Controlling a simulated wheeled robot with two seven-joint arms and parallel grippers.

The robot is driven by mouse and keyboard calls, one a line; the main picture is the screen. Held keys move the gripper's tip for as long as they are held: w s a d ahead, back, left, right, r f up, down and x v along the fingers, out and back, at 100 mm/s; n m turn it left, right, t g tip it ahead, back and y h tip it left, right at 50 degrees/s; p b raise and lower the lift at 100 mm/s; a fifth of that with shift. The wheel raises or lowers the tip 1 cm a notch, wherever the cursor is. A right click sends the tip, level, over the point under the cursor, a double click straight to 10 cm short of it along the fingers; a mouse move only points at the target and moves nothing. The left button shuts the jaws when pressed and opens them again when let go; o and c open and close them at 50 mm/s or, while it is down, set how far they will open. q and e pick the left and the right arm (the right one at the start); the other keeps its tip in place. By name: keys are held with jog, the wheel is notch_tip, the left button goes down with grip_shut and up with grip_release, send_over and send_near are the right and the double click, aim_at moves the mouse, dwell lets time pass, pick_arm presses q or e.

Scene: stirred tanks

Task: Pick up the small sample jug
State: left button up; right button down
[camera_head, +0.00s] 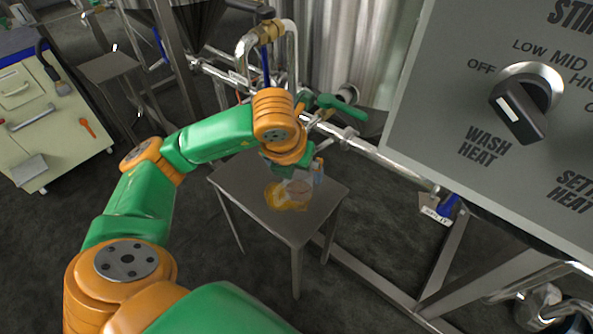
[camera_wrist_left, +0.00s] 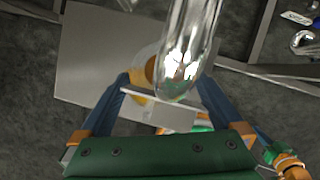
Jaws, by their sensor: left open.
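A small, pale, see-through vessel that looks like the sample jug (camera_head: 298,188) stands on a small grey metal table (camera_head: 318,208), with an orange-yellow patch beside it. In the left wrist view, a pale round shape with amber inside (camera_wrist_left: 150,70), likely the jug, shows beyond the fingers, partly behind a shiny metal pipe (camera_wrist_left: 188,45). My left gripper (camera_head: 287,172) is above the table, close over the jug; its fingertips are hard to make out there. In the left wrist view its blue fingers (camera_wrist_left: 164,88) are spread apart. I cannot tell whether they touch the jug. My right gripper is not in view.
A bent steel pipe with a green-handled valve (camera_head: 340,106) stands close behind my left wrist. A steel rail (camera_head: 370,150) runs right of the table. A control panel with a knob (camera_head: 527,103) fills the upper right. A cream cabinet (camera_head: 60,130) stands at the left.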

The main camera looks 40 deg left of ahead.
pick_arm(q)
jog(key=shift+w+f, duration=0.15)
jog(key=shift+f, duration=0.35)
jog(key=c, duration=1.2)
jog(key=shift+r, duration=0.1)
jog(key=shift+c, duration=0.2)
